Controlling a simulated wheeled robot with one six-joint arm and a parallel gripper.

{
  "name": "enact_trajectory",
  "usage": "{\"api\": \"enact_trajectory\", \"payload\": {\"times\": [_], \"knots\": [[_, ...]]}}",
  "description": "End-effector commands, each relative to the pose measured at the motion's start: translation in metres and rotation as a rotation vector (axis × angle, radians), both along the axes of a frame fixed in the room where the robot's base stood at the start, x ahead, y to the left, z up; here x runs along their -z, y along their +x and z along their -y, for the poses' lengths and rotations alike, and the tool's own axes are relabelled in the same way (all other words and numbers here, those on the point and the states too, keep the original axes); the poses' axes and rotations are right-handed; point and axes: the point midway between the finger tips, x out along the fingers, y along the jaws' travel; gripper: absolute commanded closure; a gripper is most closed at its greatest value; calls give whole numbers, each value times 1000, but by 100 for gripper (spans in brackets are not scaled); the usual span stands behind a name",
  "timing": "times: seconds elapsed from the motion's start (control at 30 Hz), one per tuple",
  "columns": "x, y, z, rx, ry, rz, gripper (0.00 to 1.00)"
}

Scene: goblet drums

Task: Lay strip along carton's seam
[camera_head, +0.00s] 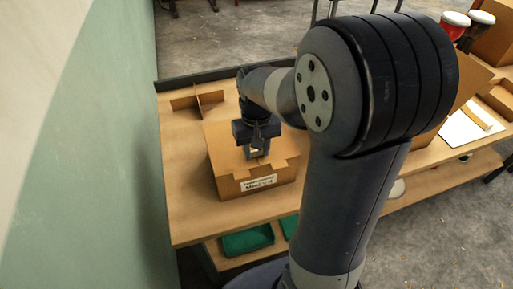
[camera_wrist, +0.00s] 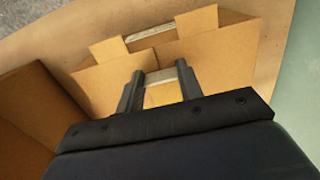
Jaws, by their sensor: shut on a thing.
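The cardboard carton (camera_head: 227,163) stands on the wooden table, with a printed label (camera_head: 259,183) on its near side. Its top also fills the middle of the wrist view (camera_wrist: 222,55), with tabs along the far edge. My gripper (camera_head: 257,153) is over the carton's top, pointing down. In the wrist view my gripper (camera_wrist: 161,78) is shut on a small pale strip (camera_wrist: 162,75) that spans its fingertips. The strip is close above the carton's top; I cannot tell whether it touches. The seam is partly hidden by my fingers.
A cardboard divider (camera_head: 197,101) stands on the table behind the carton. Green trays (camera_head: 247,240) sit on the shelf below. A white sheet (camera_head: 462,131) and red drums (camera_head: 454,24) are at the right. A green wall (camera_head: 95,150) borders the left; the table's left front is bare.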

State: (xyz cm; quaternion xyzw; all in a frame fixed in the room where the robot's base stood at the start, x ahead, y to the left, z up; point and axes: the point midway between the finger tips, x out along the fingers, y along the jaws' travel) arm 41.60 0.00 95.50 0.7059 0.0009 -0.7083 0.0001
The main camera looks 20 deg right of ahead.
Motion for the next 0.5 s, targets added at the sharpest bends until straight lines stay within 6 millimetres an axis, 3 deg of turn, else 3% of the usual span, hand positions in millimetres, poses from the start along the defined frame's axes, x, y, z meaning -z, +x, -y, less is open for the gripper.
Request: {"api": "enact_trajectory", "payload": {"times": [0.37, 0.4, 0.5], "knots": [[6, 0, 0, 0, 0, -1, 86], [6, 0, 0, 0, 0, -1, 64], [6, 0, 0, 0, 0, -1, 56]]}}
